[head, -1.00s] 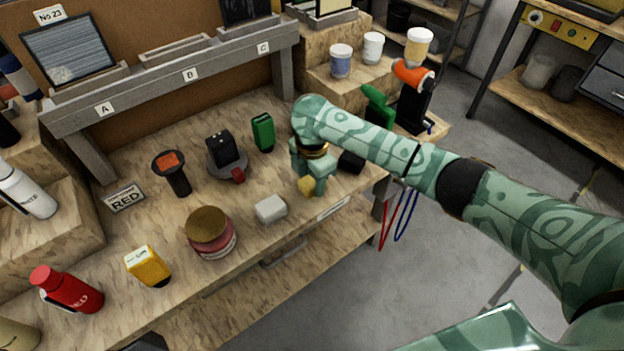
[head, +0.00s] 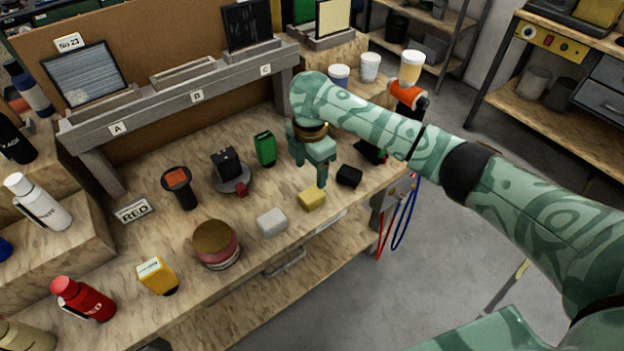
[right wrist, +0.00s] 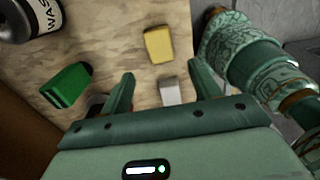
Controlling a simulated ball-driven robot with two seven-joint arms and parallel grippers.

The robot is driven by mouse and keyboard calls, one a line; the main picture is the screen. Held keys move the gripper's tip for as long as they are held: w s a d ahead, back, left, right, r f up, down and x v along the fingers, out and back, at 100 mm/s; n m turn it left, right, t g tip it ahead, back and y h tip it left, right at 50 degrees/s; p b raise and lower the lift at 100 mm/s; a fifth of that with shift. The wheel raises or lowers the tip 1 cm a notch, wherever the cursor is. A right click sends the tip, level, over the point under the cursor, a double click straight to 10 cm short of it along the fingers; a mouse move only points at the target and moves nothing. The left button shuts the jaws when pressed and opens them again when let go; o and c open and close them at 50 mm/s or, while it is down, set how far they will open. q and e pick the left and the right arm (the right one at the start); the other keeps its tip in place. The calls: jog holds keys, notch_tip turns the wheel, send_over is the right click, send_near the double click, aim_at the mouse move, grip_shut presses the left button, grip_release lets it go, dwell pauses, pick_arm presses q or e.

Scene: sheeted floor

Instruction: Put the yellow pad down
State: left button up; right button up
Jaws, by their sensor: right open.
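The yellow pad (head: 312,198) lies on the wooden bench top near its front edge, between a white block (head: 272,222) and a small black block (head: 349,176). My right gripper (head: 311,173) is just above and behind the pad, with its fingers apart and nothing between them. In the right wrist view the pad (right wrist: 158,44) lies beyond the open fingertips, clear of both. A pale grey block (right wrist: 171,92) shows nearer the gripper there. My left gripper is not in view.
A green item (head: 265,149) and a black device on a round base (head: 230,170) stand left of my gripper. A round tin (head: 216,245), a yellow box (head: 157,276) and a red bottle (head: 84,299) stand further left. Red and blue cords hang at the bench's right end.

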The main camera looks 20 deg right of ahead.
notch_tip(320, 180, up, 6)
jog(key=shift+f+p, duration=0.1)
jog(key=shift+p, duration=0.85)
jog(key=shift+w, duration=0.1)
